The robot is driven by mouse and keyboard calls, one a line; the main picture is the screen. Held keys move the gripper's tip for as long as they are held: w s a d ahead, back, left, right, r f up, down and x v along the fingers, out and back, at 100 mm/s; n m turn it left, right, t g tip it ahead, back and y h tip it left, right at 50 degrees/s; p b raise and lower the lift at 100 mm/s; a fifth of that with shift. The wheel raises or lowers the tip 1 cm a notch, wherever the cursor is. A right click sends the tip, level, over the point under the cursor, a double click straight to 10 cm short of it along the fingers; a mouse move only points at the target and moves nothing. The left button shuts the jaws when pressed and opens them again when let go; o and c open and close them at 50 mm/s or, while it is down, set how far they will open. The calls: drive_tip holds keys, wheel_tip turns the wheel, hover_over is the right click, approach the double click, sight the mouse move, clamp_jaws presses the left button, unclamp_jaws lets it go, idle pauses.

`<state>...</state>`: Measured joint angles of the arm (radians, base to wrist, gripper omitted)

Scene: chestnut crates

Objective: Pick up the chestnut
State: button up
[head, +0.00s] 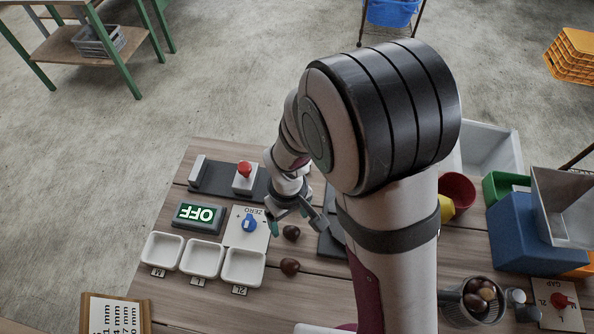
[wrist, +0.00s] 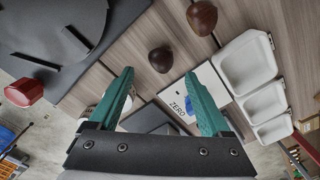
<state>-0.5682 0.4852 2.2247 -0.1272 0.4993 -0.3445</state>
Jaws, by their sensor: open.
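Two dark brown chestnuts lie apart on the wooden table. The nearer-to-gripper chestnut (head: 291,233) shows in the wrist view (wrist: 160,59) just beyond the fingertips, roughly between them. The other chestnut (head: 289,267) lies below it in the head view and at the top of the wrist view (wrist: 201,18). My gripper (head: 299,224) is open and empty, with its green fingers apart in the wrist view (wrist: 159,75). Its fingers appear above the table, not touching either chestnut. More chestnuts (head: 487,293) sit in a round container (head: 469,316) at the lower right.
Three white trays (head: 204,259) stand left of the chestnuts. A dark flat plate (head: 329,246) lies right of the chestnuts. Bins crowd the right.

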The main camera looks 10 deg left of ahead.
sight(291, 230)
drive_tip(key=f, duration=0.4)
drive_tip(key=shift+s+d+f, duration=0.15)
drive_tip(key=shift+s, duration=0.05)
clamp_jaws()
